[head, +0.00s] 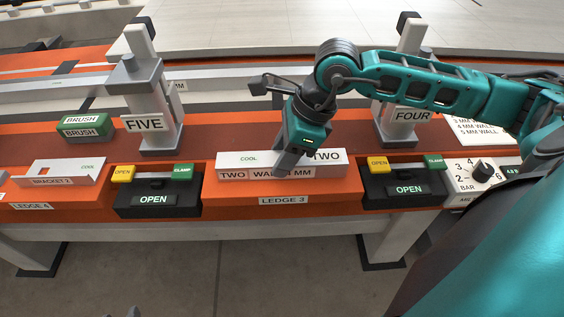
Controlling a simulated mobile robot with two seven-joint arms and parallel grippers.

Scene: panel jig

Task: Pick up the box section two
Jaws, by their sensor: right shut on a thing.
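The box section two (234,161) is a long white bar on the orange ledge 3 (235,196). The fingers and wrist hide part of the lettering. The bar looks level and still at the ledge; I cannot tell whether it is clear of the surface. My left gripper is not in view.
Clamp post five (150,105) stands left and clamp post four (402,120) right. Panels with yellow and green buttons, reading "OPEN" (155,199) and "OPEN" (405,189), flank the ledge.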

